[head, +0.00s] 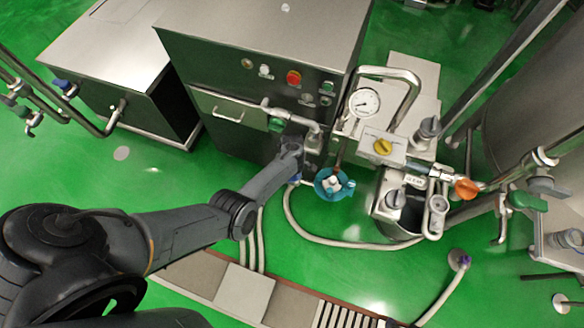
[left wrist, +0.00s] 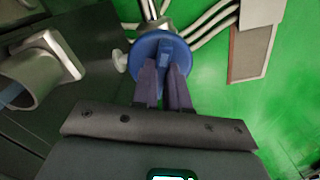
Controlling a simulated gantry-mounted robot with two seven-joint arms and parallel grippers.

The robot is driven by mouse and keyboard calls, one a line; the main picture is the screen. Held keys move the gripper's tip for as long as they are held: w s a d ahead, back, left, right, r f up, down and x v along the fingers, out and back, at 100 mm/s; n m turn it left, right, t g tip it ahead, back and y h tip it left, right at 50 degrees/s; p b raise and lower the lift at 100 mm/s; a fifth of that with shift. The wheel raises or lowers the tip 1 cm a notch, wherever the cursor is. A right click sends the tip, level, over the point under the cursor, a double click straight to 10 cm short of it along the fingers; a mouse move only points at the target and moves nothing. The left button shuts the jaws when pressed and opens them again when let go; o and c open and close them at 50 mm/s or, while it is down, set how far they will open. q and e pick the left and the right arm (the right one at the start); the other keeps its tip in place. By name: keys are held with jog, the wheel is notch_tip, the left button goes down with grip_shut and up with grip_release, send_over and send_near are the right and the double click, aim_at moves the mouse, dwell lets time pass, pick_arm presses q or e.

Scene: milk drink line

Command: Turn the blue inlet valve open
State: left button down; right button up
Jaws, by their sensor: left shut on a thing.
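The blue inlet valve (left wrist: 158,52) shows in the left wrist view as a round blue knob with a raised bar across its face. My left gripper (left wrist: 165,76) is shut on that bar, one dark finger on each side. In the head view only a small blue part of the valve (head: 294,179) shows, low at the front of the steel machine, beyond the end of my left arm. My left arm hides most of the valve and the fingers there. My right gripper is in neither view.
The steel cabinet (head: 250,55) stands close behind my left arm. A blue bucket (head: 347,190) with white contents is on the right, near a gauge (head: 365,102) and pipes. A pale hose (head: 340,243) curves over the green floor. Another blue valve (head: 62,84) is at far left.

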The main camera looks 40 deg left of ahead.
pick_arm(q)
jog(key=n, duration=0.5)
jog(key=shift+b, duration=0.35)
dwell(0.4)
jog(key=c, duration=1.1)
grip_release()
jog(key=shift+c, duration=0.2)
jog(key=shift+r, duration=0.1)
notch_tip(320, 180, up, 11)
jog(key=p, duration=0.4)
jog(key=shift+f+p, duration=0.2)
jog(key=shift+p, duration=0.2)
